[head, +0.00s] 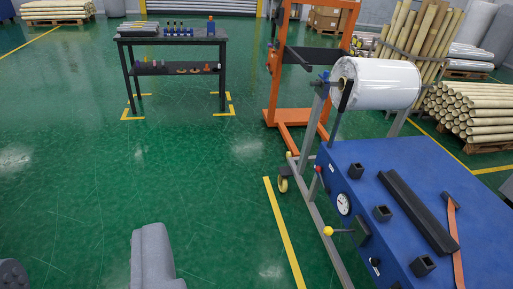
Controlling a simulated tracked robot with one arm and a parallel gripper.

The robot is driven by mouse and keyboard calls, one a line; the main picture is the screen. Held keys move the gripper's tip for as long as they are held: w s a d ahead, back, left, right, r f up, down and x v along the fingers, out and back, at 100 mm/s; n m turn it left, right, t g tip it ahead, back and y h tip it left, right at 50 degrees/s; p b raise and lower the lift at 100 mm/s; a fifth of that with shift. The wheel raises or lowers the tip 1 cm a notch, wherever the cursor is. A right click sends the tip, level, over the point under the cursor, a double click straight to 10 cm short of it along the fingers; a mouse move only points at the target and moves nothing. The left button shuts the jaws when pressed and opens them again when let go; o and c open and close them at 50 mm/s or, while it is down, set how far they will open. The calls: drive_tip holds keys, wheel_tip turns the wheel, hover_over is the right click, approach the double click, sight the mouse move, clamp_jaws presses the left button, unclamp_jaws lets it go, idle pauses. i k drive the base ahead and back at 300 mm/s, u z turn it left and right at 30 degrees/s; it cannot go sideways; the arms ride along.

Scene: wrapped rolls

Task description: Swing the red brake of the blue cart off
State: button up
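The blue cart (440,165) fills the right side, with a grey frame and a blue body whose near part runs out of the picture. A small red knob (318,168) sits at its left frame, above the yellow caster (283,185); it may be the brake, but its lever is too small to read. A yellow knob (328,231) on a rod sticks out lower on the cart's side. No fingertips of my gripper show. A grey rounded shape at the bottom left may be part of me. Nothing visible touches the red knob.
A white wrapped roll (385,84) lies across the cart's far end. An orange lift frame (278,75) stands just behind. A black table (172,42) holds small parts. The green floor left of the cart is clear.

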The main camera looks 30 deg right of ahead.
sight(318, 169)
drive_tip(key=i, duration=3.9)
drive_tip(key=z, duration=2.85)
